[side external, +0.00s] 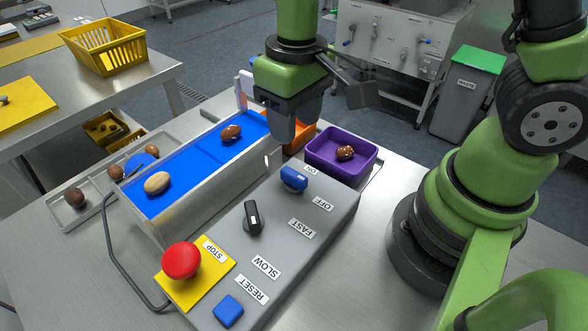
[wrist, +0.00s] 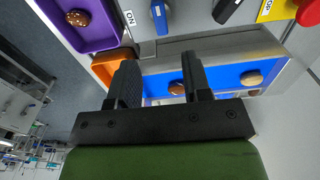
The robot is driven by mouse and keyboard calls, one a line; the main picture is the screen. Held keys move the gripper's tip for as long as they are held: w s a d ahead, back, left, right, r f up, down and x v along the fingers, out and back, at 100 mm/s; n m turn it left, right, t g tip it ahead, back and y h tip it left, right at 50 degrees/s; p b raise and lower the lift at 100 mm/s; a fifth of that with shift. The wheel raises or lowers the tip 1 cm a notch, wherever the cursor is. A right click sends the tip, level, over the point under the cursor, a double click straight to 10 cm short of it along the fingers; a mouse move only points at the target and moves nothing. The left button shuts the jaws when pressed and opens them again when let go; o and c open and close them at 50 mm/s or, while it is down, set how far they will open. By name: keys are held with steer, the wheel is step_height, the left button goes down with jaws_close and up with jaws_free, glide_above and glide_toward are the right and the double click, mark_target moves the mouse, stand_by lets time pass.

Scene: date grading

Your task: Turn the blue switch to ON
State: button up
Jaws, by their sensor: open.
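The blue switch (side external: 294,179) is a knob with a pale mark, at the far end of the grey control box (side external: 325,222). It also shows at the top of the wrist view (wrist: 160,16). The ON label (side external: 311,170) and the OFF label (side external: 323,203) lie beside it. I cannot tell for sure which label the knob points to. My gripper (side external: 291,122) is above and beyond the switch in the side view, apart from it. In the wrist view my gripper (wrist: 158,78) has its two fingers spread with nothing held between them.
A black knob (side external: 253,218), red stop button (side external: 181,261) and blue reset button (side external: 228,310) share the box. A blue conveyor (side external: 195,158) carrying dates runs alongside. A purple tray (side external: 368,165) holding a date and an orange bin (wrist: 105,70) stand near the gripper.

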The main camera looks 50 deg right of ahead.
mark_target(294, 173)
step_height(294, 173, down, 11)
steer(key=shift+r, duration=0.2)
stand_by(0.3)
jaws_close()
